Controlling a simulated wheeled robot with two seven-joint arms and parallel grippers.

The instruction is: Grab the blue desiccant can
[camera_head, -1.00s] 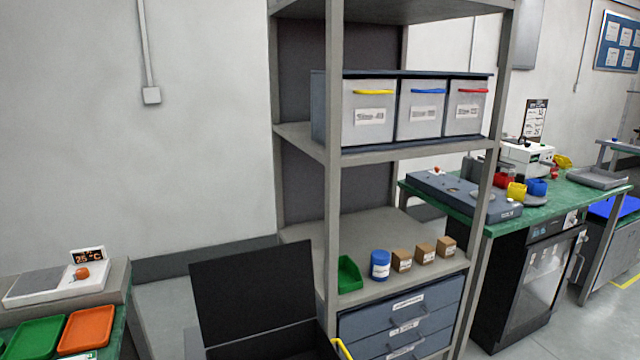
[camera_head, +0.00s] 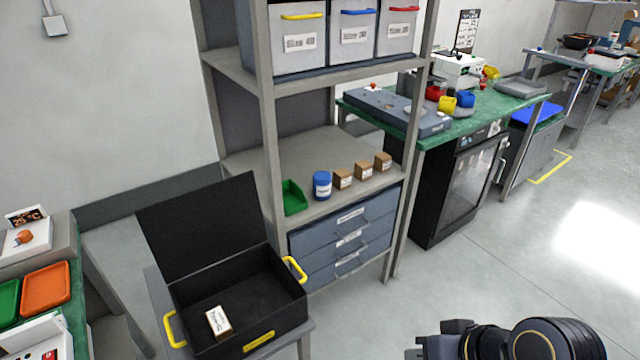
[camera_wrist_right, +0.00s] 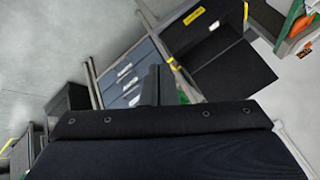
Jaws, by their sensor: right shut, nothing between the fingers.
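The blue desiccant can (camera_head: 322,185), with a white label, stands upright on the rack's middle shelf (camera_head: 290,151). It is between a green bin (camera_head: 293,197) and several small brown boxes (camera_head: 343,179). My right gripper (camera_head: 436,342) is at the bottom edge of the head view, low and to the right of the rack, well apart from the can. It is shut and empty; its fingers show in the right wrist view (camera_wrist_right: 154,84). I cannot make out the can in the wrist view. My left gripper is not in view.
An open black case (camera_head: 245,292) with yellow handles and a small white box (camera_head: 218,322) inside stands in front of the rack. Blue-grey drawers (camera_head: 345,240) are under the shelf. A rack post (camera_head: 268,150) stands left of the can. The floor at right is clear.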

